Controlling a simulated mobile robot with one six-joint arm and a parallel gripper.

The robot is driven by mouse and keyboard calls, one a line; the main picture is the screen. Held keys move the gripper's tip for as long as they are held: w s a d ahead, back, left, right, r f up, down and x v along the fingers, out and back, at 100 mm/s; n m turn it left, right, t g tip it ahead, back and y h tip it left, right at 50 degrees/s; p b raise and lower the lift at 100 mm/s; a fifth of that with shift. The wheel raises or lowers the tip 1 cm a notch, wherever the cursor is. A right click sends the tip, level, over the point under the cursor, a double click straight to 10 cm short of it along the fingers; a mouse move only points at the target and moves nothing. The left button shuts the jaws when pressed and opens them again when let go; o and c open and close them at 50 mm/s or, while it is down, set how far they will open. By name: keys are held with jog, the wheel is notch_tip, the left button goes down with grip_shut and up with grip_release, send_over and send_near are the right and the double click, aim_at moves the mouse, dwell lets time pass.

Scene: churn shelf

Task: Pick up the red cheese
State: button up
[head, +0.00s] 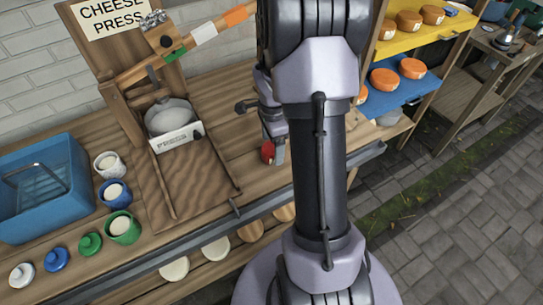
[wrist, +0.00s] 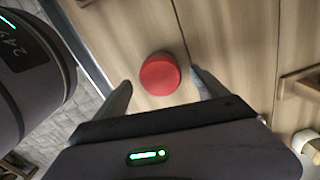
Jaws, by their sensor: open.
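The red cheese (wrist: 160,74) is a small round red piece on the wooden bench top. In the wrist view it lies between and just beyond the two fingertips of my gripper (wrist: 161,82). The fingers are apart, with a gap on each side of the cheese, and nothing is held. In the head view the red cheese (head: 268,151) shows at the left edge of my arm, partly hidden by my gripper (head: 275,150). Whether a finger touches it cannot be told.
The wooden cheese press (head: 172,120) stands left of my arm. A blue tub (head: 45,190) and several cups and lids are further left. At right, a yellow shelf (head: 415,38) and a blue shelf (head: 400,95) hold orange cheeses. A metal rail (head: 215,247) runs along the bench front.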

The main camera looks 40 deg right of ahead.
aim_at(272, 148)
notch_tip(272, 148, down, 3)
jog(key=shift+f+b, duration=0.1)
jog(key=shift+b, duration=0.25)
jog(key=shift+r, duration=0.25)
jog(key=shift+c, duration=0.4)
jog(key=c, duration=1.5)
